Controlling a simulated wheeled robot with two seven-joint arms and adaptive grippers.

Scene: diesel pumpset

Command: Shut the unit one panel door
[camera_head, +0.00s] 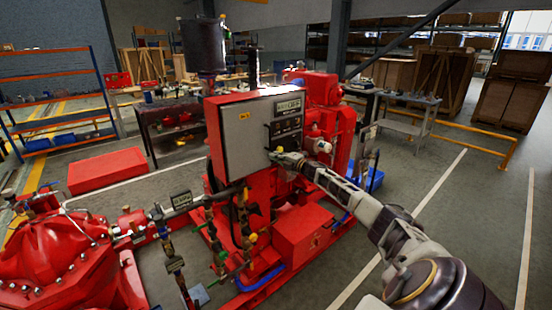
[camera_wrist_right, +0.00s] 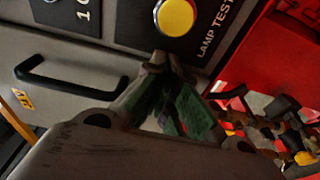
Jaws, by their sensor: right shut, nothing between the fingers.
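The unit one panel is a red cabinet with a grey door (camera_head: 245,140) on its front, in the middle of the head view. I cannot tell whether the door is flush with the cabinet or slightly ajar. My right gripper (camera_head: 279,155) is shut and empty at the door's lower right part. In the right wrist view, the gripper (camera_wrist_right: 172,85) is just below a yellow lamp test button (camera_wrist_right: 175,16). A black bar handle (camera_wrist_right: 65,80) on the grey face is left of the fingers. Contact with the door is unclear. My left gripper is out of view.
Red pump machinery (camera_head: 60,260) fills the lower left. Pipes and valves (camera_head: 235,205) hang below the cabinet. A red engine (camera_head: 330,125) stands behind it to the right. A grey cart (camera_head: 405,122) is farther back. The floor at the right is clear.

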